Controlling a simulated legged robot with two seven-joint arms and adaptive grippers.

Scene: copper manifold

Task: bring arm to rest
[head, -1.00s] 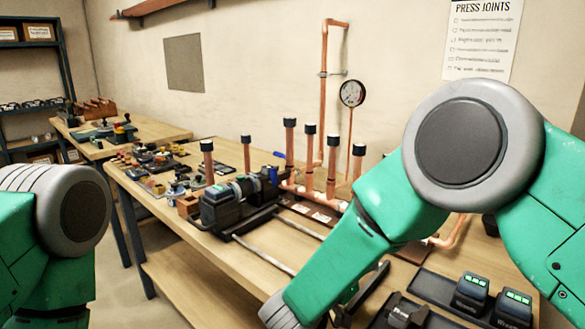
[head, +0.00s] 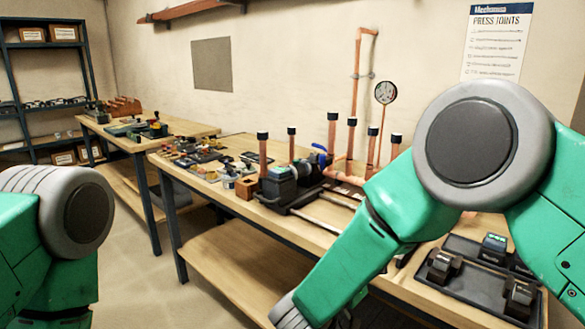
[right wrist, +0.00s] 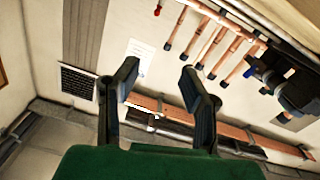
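My right arm (head: 350,245) crosses the right of the head view, with its bent joint high and its forearm slanting down to the lower left. Its gripper is outside the head view. In the right wrist view the right gripper (right wrist: 160,76) shows two black fingers standing well apart with nothing between them. My left arm (head: 50,240) shows only as a green and grey joint at the left edge of the head view. The left gripper is out of view.
A wooden workbench (head: 235,265) carries capped copper pipes (head: 332,132), a black press tool (head: 279,187) and a dark tray (head: 462,277) with battery-like blocks. A pressure gauge (head: 386,92) stands behind. A second bench (head: 190,131) and shelves (head: 50,90) are farther left. Floor is clear at front left.

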